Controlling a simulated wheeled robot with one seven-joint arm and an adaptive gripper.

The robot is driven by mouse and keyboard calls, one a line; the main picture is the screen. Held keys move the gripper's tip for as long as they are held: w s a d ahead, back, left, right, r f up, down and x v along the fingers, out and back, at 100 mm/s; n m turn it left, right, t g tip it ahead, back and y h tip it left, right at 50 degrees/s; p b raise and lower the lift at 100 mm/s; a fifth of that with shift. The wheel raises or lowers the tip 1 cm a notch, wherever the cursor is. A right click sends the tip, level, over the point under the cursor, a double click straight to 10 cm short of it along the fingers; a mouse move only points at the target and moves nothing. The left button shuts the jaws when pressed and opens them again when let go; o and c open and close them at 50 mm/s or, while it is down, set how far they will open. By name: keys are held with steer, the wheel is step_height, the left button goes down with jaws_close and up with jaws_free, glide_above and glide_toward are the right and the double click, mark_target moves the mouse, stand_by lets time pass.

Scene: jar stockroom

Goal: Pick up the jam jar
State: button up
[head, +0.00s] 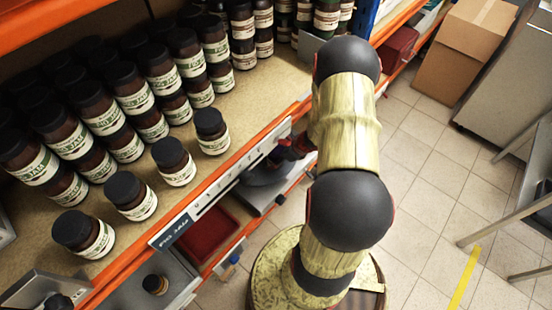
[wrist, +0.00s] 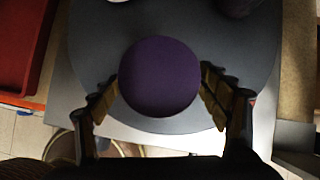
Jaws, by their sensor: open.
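A jar with a round dark purple lid (wrist: 160,77), likely the jam jar, is seen from straight above in the wrist view. Its sides and label are hidden under the lid. It stands on a dark grey rounded plate (wrist: 95,40). My gripper (wrist: 161,84) is open, with one finger on the left and one on the right of the lid. Whether the fingers touch it, I cannot tell. In the head view my arm reaches in below the upper shelf's front edge, and the purple lid cannot be made out there.
Many dark-lidded brown jars (head: 125,195) crowd the upper shelf (head: 250,100). Its orange front edge overhangs the lower level. A red tray (head: 205,238) lies left of the grey plate, also in the wrist view (wrist: 22,50). A cardboard box (head: 465,55) stands on the tiled floor.

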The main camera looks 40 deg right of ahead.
steer(key=shift+w+f, duration=0.1)
steer(key=shift+c, duration=1.4)
steer(key=c, duration=1.6)
